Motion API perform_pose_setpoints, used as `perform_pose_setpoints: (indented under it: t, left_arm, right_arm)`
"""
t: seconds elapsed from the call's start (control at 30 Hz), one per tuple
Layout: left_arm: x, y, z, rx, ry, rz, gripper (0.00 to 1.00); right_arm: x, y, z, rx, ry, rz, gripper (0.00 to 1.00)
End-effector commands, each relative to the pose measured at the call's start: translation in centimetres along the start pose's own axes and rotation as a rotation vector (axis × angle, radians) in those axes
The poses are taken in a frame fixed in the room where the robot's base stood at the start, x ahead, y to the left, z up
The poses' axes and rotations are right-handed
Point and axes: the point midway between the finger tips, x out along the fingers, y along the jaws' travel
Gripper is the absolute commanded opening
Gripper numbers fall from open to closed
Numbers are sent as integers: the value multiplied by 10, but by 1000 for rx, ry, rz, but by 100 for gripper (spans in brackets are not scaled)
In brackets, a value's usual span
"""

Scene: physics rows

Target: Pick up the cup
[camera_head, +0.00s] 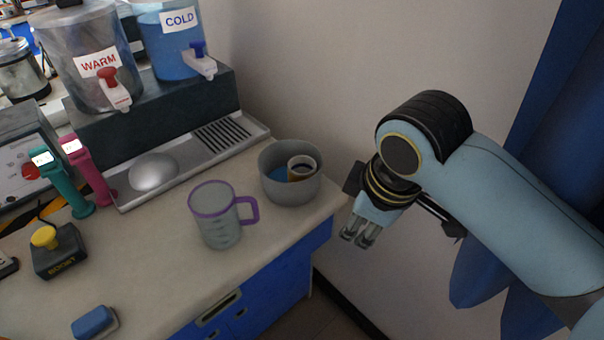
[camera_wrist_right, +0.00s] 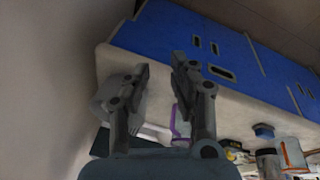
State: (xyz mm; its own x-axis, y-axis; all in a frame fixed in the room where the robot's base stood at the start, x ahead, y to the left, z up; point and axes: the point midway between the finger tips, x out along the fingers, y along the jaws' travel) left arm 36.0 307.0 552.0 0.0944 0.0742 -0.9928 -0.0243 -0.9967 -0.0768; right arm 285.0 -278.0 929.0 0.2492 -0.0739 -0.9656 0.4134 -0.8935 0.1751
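A clear measuring cup (camera_head: 217,222) with a purple rim and handle stands upright near the counter's front edge. Its purple edge also shows in the right wrist view (camera_wrist_right: 181,123), partly behind a finger. My right gripper (camera_head: 358,239) hangs to the right of the bowl, past the counter's end, touching nothing. In the right wrist view its fingers (camera_wrist_right: 160,68) are apart with nothing between them. My left gripper is not in view.
WARM (camera_head: 92,60) and COLD (camera_head: 178,40) dispensers stand at the back behind a drip tray (camera_head: 170,165). A yellow-button box (camera_head: 59,252) and a blue block (camera_head: 94,322) lie at left. A wall is behind the bowl; blue curtains hang at right.

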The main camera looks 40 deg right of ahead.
Motion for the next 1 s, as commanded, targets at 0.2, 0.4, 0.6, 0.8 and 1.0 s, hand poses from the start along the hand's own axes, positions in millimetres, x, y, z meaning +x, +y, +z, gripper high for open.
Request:
perform_pose_setpoints:
  t: [0.2, 0.4, 0.6, 0.8, 1.0]
  left_arm:
    - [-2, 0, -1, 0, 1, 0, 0]
    - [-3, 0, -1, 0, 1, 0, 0]
    - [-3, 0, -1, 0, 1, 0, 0]
    - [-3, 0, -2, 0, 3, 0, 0]
    - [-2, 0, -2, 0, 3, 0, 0]
  right_arm:
    - [13, 21, -34, -307, -31, -27, 23]
    - [33, 51, -78, -701, -62, -86, 23]
    - [43, 92, -138, -1215, -59, -195, 23]
    - [36, 117, -174, -1552, -17, -277, 23]
    - [52, 118, -176, -1629, -4, -301, 23]
